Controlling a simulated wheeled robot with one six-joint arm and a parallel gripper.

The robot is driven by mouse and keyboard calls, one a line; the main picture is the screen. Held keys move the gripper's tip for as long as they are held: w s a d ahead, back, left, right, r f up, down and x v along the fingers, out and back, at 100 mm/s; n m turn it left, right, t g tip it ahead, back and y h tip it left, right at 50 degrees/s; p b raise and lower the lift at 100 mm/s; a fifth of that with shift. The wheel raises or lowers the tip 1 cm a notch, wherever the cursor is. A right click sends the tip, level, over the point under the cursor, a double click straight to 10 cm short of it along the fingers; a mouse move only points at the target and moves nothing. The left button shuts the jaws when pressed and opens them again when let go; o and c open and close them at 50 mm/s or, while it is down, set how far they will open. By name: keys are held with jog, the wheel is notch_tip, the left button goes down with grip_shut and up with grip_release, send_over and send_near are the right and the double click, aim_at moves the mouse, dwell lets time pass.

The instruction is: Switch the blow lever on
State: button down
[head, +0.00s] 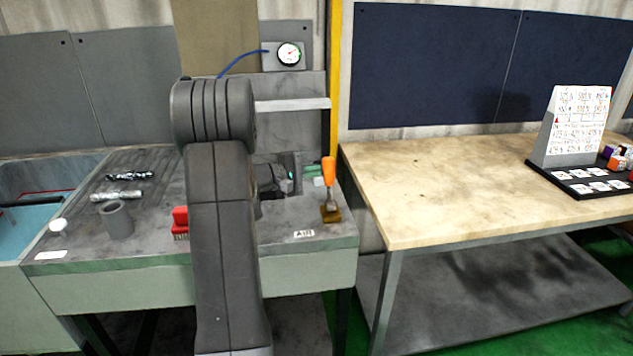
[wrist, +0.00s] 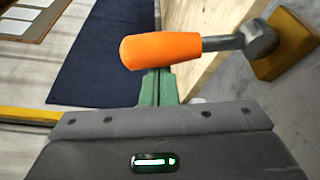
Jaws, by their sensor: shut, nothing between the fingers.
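The blow lever has an orange handle (head: 328,171) on a metal stem above a brass-coloured base (head: 330,213), at the right end of the grey bench. It stands nearly upright in the head view. In the wrist view the orange handle (wrist: 160,48) lies across the picture, with its stem and base to the right. My gripper (head: 316,170) is just left of the handle in the head view. Its green fingers (wrist: 159,72) are shut and empty, with their tips close to the handle; I cannot tell whether they touch it.
A pressure gauge (head: 289,54) with a blue hose is on the panel behind. A red brush-like block (head: 181,221), a grey cup (head: 116,219) and metal parts (head: 130,176) sit on the bench's left. A wooden table (head: 440,190) stands to the right, with a gap between.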

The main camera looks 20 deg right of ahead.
aim_at(331, 173)
jog(key=s+m+b, duration=0.1)
jog(key=b, duration=0.4)
jog(key=s+m+h+b, duration=0.1)
jog(key=m+b, duration=0.1)
jog(key=b, duration=0.3)
jog(key=s+a+m+b, duration=0.1)
jog(key=s+m+b, duration=0.1)
jog(key=b, duration=0.4)
jog(key=shift+r+t, duration=0.25)
jog(key=shift+t, duration=0.05)
jog(key=s+m+b, duration=0.1)
jog(key=b, duration=0.2)
jog(key=s+m+h+b, duration=0.1)
jog(key=b, duration=0.3)
jog(key=s+a+m+b, duration=0.1)
jog(key=s+b, duration=0.1)
jog(key=b, duration=0.2)
jog(key=shift+r+m+h, duration=0.1)
jog(key=shift+m+h, duration=0.2)
jog(key=shift+h, duration=0.1)
jog(key=shift+s, duration=0.1)
